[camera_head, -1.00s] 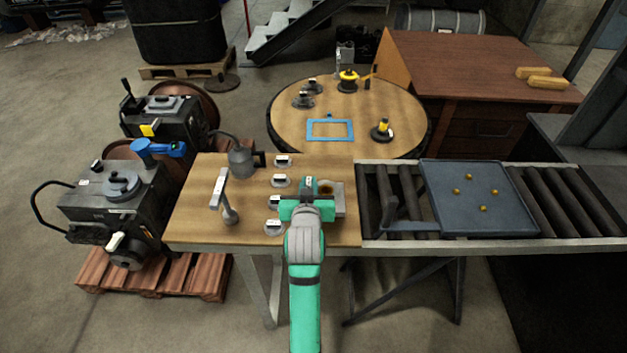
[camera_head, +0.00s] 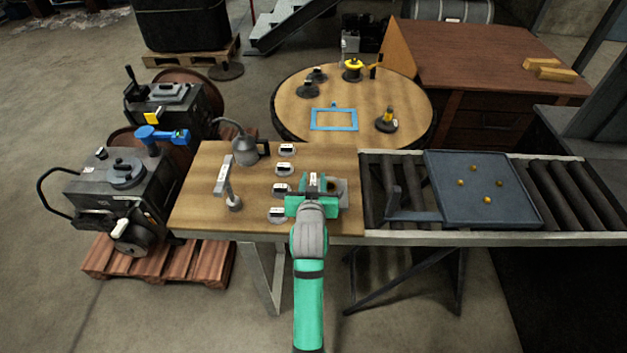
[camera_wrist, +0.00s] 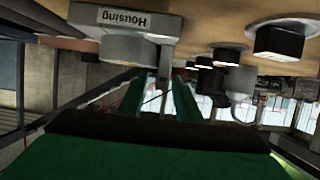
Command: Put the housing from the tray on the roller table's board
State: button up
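The housing (camera_wrist: 126,48) is a grey part with a round body, beside an upside-down "Housing" label in the wrist view. In the head view, a grey block (camera_head: 341,190) beside my gripper appears to be it, on the right of the wooden tabletop. My gripper (camera_head: 313,184) is low over that tabletop. Its green fingers (camera_wrist: 158,92) look apart, with a grey part showing beyond and between them; contact cannot be made out. The roller table's board (camera_head: 520,212) is a flat blue-grey plate with several brass studs, at right. No separate tray under the housing can be made out.
Several small labelled parts (camera_head: 284,169) line the tabletop left of my gripper. A grey can (camera_head: 245,149) and a standing lever-like piece (camera_head: 229,180) are farther left. Bare rollers (camera_head: 376,185) and a grey bracket (camera_head: 413,216) lie between the tabletop and the board.

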jog(key=shift+s+r, duration=0.1)
jog(key=shift+r, duration=0.1)
jog(key=v, duration=1.1)
jog(key=s+d+f, duration=0.2)
jog(key=s+f, duration=1)
jog(key=s, duration=0.4)
jog(key=s+t, duration=0.1)
jog(key=s, duration=2)
jog(key=shift+r, duration=0.4)
jog(key=shift+d, duration=0.15)
